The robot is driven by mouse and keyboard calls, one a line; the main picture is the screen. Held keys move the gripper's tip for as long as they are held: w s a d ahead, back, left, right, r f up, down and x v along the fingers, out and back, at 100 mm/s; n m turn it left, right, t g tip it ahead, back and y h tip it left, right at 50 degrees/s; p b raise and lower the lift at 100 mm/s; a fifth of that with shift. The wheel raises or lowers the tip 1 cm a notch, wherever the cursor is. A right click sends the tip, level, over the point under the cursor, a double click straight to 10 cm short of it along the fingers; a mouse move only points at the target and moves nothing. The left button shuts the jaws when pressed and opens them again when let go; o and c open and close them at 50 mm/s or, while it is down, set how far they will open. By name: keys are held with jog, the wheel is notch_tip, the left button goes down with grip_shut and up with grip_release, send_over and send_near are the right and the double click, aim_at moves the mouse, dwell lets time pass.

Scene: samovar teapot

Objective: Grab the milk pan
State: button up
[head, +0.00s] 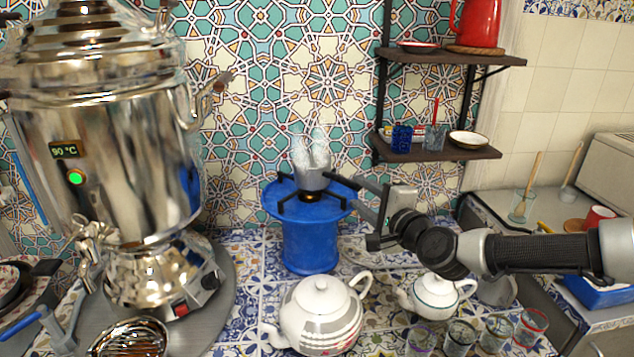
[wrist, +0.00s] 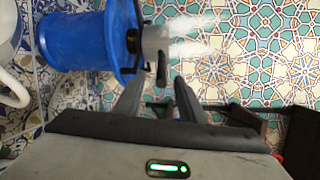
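The milk pan (head: 312,179) is a small grey metal pan on the black grate of a blue burner stand (head: 309,240). White steam rises from it, and its dark handle (head: 343,182) points right, towards my gripper (head: 358,194). In the wrist view the pan (wrist: 154,40) appears sideways, with its handle (wrist: 162,68) end-on just ahead of the gap between my fingers (wrist: 158,84). My gripper is open and empty. The fingertips look close to the handle's end; I cannot tell whether they touch it.
A large steel samovar (head: 115,130) stands at left. A white teapot (head: 320,318) and a smaller teapot (head: 437,297) stand in front of the burner, with several glasses (head: 460,336) at front right. A dark wall shelf (head: 450,154) hangs above my arm.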

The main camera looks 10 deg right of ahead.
aim_at(342, 177)
jog(key=x, duration=0.4)
jog(key=b+x, duration=0.1)
jog(key=x, duration=0.3)
jog(key=shift+w+a+r, duration=0.15)
jog(key=shift+w+a, duration=0.15)
jog(key=shift+w, duration=0.05)
grip_shut()
jog(key=shift+r, duration=0.1)
